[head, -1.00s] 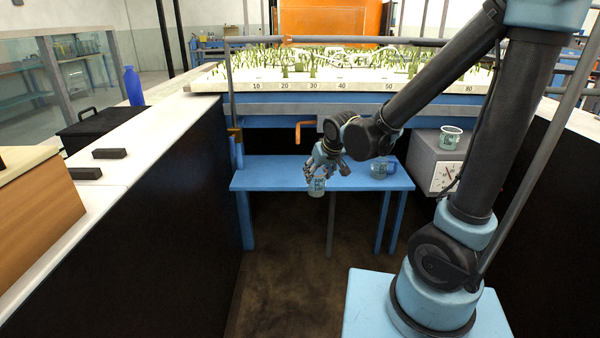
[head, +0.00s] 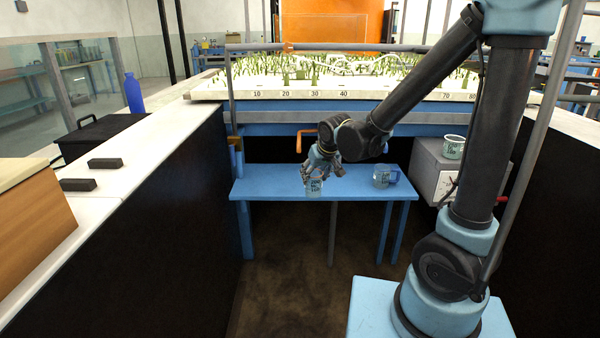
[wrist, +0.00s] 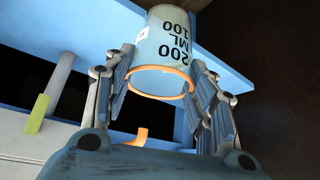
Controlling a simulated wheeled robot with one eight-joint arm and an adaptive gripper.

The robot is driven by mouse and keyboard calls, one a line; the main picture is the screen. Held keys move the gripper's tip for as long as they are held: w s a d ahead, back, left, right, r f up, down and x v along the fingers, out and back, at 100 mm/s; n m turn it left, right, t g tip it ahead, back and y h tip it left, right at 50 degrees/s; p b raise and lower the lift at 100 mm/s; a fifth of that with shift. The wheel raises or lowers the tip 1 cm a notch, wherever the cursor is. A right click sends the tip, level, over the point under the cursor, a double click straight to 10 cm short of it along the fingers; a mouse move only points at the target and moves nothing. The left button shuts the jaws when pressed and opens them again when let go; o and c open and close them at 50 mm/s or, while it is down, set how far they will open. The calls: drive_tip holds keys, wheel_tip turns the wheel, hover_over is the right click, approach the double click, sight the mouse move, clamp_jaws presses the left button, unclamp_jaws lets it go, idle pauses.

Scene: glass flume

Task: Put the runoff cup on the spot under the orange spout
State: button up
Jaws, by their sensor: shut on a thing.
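My gripper (head: 313,178) is shut on a clear beaker-like cup (head: 313,188) with dark print, held upright near the front edge of the blue bench (head: 270,182). In the wrist view the cup (wrist: 163,45) shows 200 and 100 ML marks and an orange rim between the two fingers (wrist: 160,85). Whether its base touches the bench cannot be told. The orange spout (head: 299,142) hangs behind and slightly left of the gripper, under the flume. An orange piece, likely the spout, shows in the wrist view (wrist: 138,138). No marked spot is visible under the spout.
Another printed cup (head: 381,178) stands on the bench's right part, beside a blue object (head: 394,176). The bench's left part is clear. Dark side walls flank the aisle.

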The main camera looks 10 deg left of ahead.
drive_tip(key=shift+w+a+f, duration=0.6)
drive_tip(key=shift+w+a, duration=0.75)
drive_tip(key=shift+w, duration=0.5)
drive_tip(key=shift+w+a+f, duration=0.55)
drive_tip(key=shift+w+a, duration=0.85)
drive_tip(key=shift+w, duration=0.45)
drive_tip(key=shift+w+a+f, duration=0.6)
drive_tip(key=shift+w+a, duration=0.75)
drive_tip(key=shift+w, duration=0.5)
drive_tip(key=shift+f, duration=0.1)
drive_tip(key=o, duration=1.1)
drive_tip(key=shift+o, duration=0.2)
drive_tip(key=v, duration=1.2)
